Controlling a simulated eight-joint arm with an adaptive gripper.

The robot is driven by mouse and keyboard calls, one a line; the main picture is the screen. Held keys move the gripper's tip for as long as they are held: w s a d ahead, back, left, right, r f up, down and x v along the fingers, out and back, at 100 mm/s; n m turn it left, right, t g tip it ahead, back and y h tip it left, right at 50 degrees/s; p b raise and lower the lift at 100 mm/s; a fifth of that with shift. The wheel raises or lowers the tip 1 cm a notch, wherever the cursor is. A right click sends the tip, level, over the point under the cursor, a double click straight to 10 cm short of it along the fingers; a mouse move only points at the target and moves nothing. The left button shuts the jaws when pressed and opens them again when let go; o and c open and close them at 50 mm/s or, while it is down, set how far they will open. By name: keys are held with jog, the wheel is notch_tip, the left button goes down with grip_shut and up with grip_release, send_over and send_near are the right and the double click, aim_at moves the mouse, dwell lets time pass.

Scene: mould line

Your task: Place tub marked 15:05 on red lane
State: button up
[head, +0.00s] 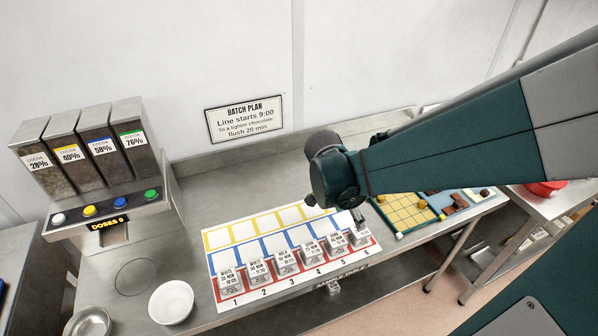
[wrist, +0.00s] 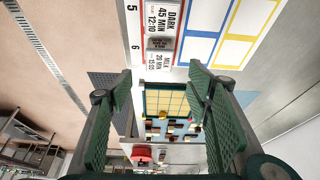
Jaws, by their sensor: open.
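The tub marked 15:05 (wrist: 160,62), labelled milk 20 min, stands at number 6 on the white lane mat (wrist: 203,12). In the head view it is the rightmost tub (head: 360,238) of the front row, and its label is too small to read there. That row appears to stand within the red-outlined lane (head: 376,246) at the mat's front. My gripper (wrist: 160,78) is open and empty, its fingers either side of the tub's line of sight in the wrist view. In the head view my gripper (head: 336,209) hangs above the mat's right end, apart from the tub.
Several other tubs (head: 287,261) stand in the same row to the left. The blue lane (head: 276,245) and yellow lane (head: 265,226) look empty where visible. A yellow gridded board (head: 407,213) lies right of the mat. A white bowl (head: 171,302) and cocoa dispenser (head: 100,205) are left.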

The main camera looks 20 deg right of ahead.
jog(key=s+a+r+n+t+y, duration=0.2)
jog(key=a+r+n+t, duration=0.1)
jog(key=a+r+n, duration=0.4)
jog(key=s+a+r+n+t+y, duration=0.2)
jog(key=s+a+r+n+t, duration=0.1)
jog(key=a+r+n, duration=0.4)
jog(key=shift+a+n+t, duration=0.5)
jog(key=shift+a+n, duration=0.5)
jog(key=shift+n, duration=0.8)
notch_tip(320, 180, down, 5)
jog(key=b, duration=0.4)
jog(key=shift+r+b, duration=0.15)
jog(key=shift+b, duration=0.2)
